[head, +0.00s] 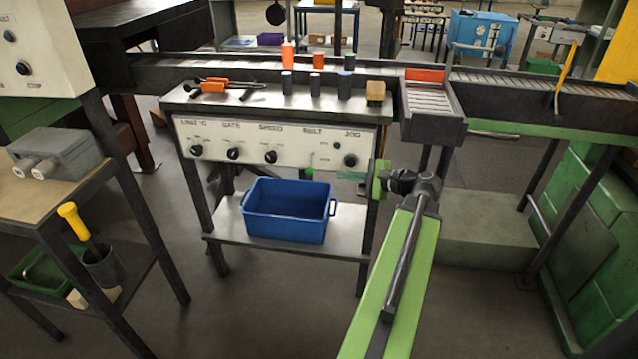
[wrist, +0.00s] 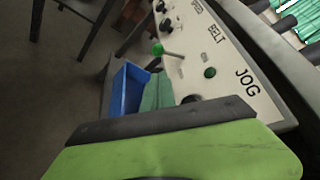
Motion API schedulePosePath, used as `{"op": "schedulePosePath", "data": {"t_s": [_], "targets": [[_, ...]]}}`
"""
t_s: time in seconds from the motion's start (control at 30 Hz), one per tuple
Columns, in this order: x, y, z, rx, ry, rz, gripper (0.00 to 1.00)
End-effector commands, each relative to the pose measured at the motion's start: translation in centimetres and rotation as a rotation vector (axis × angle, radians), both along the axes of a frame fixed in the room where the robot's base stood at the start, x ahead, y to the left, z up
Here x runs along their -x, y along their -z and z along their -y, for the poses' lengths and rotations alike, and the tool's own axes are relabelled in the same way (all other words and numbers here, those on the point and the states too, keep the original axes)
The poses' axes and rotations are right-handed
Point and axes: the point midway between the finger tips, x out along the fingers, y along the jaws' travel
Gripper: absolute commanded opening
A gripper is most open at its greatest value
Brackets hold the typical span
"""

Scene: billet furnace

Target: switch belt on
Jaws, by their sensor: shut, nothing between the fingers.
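The white control panel (head: 290,146) carries a BELT lever (head: 310,171) with a green knob, below the word BELT. In the head view the lever hangs down. In the wrist view the lever (wrist: 159,49) points away to the left of the panel. A green lamp (wrist: 210,72) sits beside it. My gripper (head: 350,176) is to the right of the lever at about knob height, apart from it. Its teal fingers (wrist: 156,92) are shut and empty. The small position marks by the lever are unreadable.
The dark JOG knob (head: 350,160) is close to my gripper. Several turn knobs line the panel's left. A blue crate (head: 288,211) stands on the shelf below. Orange and grey cylinders and a wooden block (head: 375,92) stand on top. A conveyor (head: 520,92) runs behind.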

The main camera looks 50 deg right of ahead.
Motion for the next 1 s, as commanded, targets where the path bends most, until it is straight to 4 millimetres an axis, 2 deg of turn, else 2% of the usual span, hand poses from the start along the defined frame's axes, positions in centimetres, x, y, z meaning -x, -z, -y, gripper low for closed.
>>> {"op": "schedulePosePath", "data": {"t_s": [0.37, 0.47, 0.8, 1.0], "targets": [[-0.3, 0.0, 0.1, -0.002, 0.004, 0.004, 0.00], [-1.4, 0.5, 0.0, -0.001, 0.002, 0.003, 0.00], [-7.6, 2.3, -0.9, 0.000, 0.001, 0.003, 0.00], [-9.3, 2.6, -1.1, 0.000, 0.002, 0.002, 0.00]]}}
